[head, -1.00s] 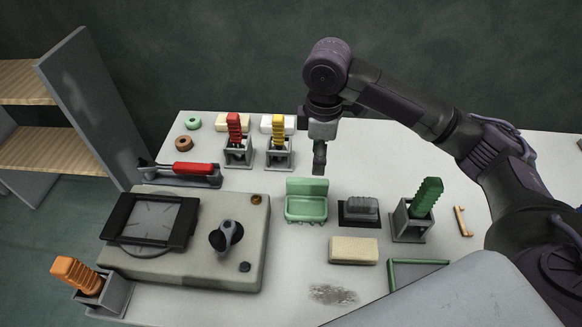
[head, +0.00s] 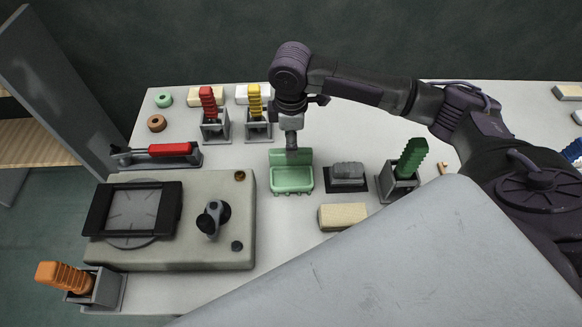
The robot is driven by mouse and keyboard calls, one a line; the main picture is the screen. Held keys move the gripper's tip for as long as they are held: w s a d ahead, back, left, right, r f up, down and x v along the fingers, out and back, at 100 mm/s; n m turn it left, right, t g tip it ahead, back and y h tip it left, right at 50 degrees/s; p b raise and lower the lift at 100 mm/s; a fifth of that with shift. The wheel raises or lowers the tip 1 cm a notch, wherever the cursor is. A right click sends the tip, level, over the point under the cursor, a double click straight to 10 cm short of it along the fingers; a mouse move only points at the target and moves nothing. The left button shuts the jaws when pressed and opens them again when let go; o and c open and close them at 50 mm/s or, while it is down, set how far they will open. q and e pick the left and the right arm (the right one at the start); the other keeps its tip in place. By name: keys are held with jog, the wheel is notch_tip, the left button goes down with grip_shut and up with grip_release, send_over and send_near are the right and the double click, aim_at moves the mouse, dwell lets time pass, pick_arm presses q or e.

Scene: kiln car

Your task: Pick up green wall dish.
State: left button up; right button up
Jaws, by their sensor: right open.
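The green wall dish (head: 292,181) stands on the light table, in the middle of the head view. It has a shallow basin in front and an upright back plate behind. My right gripper (head: 291,148) points down at the top edge of the back plate and overlaps it in the picture. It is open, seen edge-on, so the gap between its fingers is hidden. I cannot tell whether the fingers touch the plate or straddle it. My left gripper is not in view.
A grey box with a black-framed plate (head: 131,212) stands left of the dish. A grey block (head: 348,172) and a cream block (head: 343,216) lie to its right. Red-handled (head: 208,103) and yellow-handled (head: 254,100) tools stand behind it in holders. A large grey surface covers the lower right.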

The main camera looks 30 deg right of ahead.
aim_at(291, 171)
notch_tip(291, 171, down, 4)
jog(key=shift+f, duration=0.25)
jog(key=shift+s, duration=0.1)
jog(key=shift+c, duration=0.3)
jog(key=shift+r, duration=0.1)
grip_shut()
